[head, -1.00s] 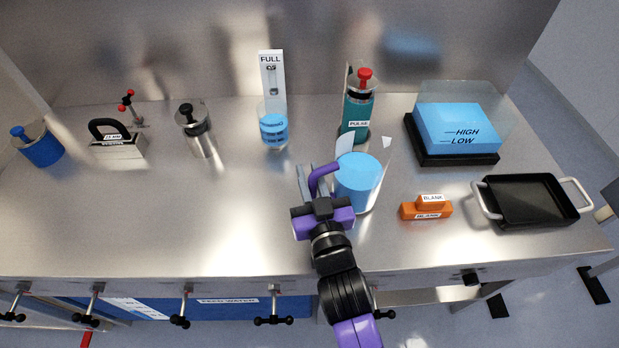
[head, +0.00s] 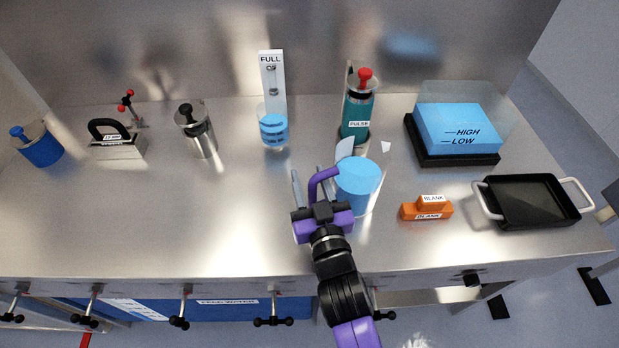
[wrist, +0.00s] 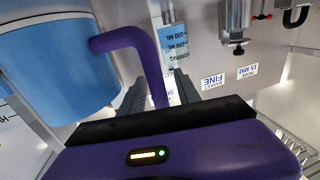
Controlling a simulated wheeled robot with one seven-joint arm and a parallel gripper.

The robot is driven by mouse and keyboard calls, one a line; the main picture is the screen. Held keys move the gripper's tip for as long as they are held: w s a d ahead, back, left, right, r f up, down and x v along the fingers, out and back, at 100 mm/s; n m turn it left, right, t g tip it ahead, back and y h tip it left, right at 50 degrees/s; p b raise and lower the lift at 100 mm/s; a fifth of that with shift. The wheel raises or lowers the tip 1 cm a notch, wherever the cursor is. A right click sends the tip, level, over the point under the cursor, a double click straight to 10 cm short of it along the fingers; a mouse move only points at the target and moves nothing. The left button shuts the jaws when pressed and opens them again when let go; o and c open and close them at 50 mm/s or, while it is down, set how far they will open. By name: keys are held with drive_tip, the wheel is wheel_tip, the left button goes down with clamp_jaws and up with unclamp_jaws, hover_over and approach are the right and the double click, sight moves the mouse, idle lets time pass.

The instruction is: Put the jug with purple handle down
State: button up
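The jug (head: 358,185) holds blue contents and stands upright on the steel worktop, just right of my gripper. Its purple handle (head: 318,185) faces my gripper. In the wrist view the jug (wrist: 55,65) fills the upper left and its bent purple handle (wrist: 150,62) reaches down between my two fingers. My gripper (wrist: 158,92) is open around the handle, with a finger on each side. In the head view my gripper (head: 312,190) is at the handle; its left finger stands clear of it, and the other finger is largely hidden.
An orange block (head: 427,209) labelled BLANK and a black tray (head: 525,200) lie to the right. A teal cylinder (head: 357,110) with a red knob and a clear container (head: 273,130) with blue contents stand behind. The worktop (head: 170,215) at left front is clear.

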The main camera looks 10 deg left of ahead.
drive_tip(key=v, duration=1)
drive_tip(key=shift+s+d+b, duration=0.1)
drive_tip(key=shift+s+b, duration=0.2)
drive_tip(key=shift+s, duration=0.05)
drive_tip(key=shift+s+d, duration=0.35)
drive_tip(key=shift+s, duration=0.2)
drive_tip(key=s+d+m+g+h, duration=0.1)
drive_tip(key=s+d+m+h, duration=0.4)
drive_tip(key=s+d, duration=1.9)
drive_tip(key=s+r+h, duration=0.1)
drive_tip(key=s+h, duration=0.1)
drive_tip(key=h, duration=0.1)
drive_tip(key=shift+s+d, duration=0.25)
drive_tip(key=shift+s, duration=0.05)
drive_tip(key=shift+a, duration=0.1)
